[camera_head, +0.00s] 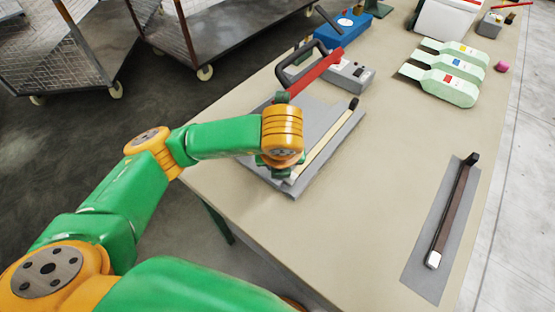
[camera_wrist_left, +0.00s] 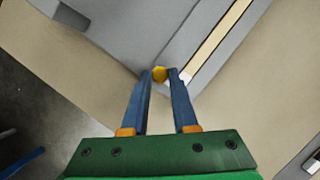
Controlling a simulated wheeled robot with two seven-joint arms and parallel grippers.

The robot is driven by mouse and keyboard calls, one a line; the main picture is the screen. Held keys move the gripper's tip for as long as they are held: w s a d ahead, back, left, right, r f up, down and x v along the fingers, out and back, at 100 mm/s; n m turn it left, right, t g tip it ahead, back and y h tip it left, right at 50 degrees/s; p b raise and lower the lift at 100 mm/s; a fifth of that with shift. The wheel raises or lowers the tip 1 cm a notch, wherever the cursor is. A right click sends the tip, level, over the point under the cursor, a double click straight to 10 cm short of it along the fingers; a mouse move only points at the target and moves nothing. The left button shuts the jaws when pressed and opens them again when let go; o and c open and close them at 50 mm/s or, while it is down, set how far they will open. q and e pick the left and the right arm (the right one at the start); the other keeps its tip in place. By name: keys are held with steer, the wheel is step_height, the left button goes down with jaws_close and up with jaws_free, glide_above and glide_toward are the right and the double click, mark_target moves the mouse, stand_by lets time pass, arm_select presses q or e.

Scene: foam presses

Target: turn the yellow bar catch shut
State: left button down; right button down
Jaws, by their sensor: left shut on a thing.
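The yellow catch (camera_wrist_left: 159,74) shows as a small round yellow end at the corner of the grey press (camera_wrist_left: 100,22) in the left wrist view. My left gripper (camera_wrist_left: 160,82) has its two blue fingers closed on either side of it, over the near corner of the press. Most of the catch is hidden, so its turn angle cannot be told. In the head view the grey press (camera_head: 329,146) lies on the table, and my left wrist covers its near end and the catch. My right gripper is not in view.
A red lever with a black handle (camera_head: 317,72) rises behind the press beside a grey box (camera_head: 353,75). Light green pouches (camera_head: 447,81) lie at the back right. A dark bar (camera_head: 454,210) on a grey plate lies right. The table (camera_head: 370,185) between is clear.

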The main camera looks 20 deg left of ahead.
arm_select(q)
steer(key=shift+n, duration=0.4)
steer(key=c, duration=0.7)
jaws_free()
steer(key=p+v, duration=0.1)
steer(key=v, duration=0.6)
steer(key=shift+d+p, duration=0.1)
steer(key=shift+p, duration=0.3)
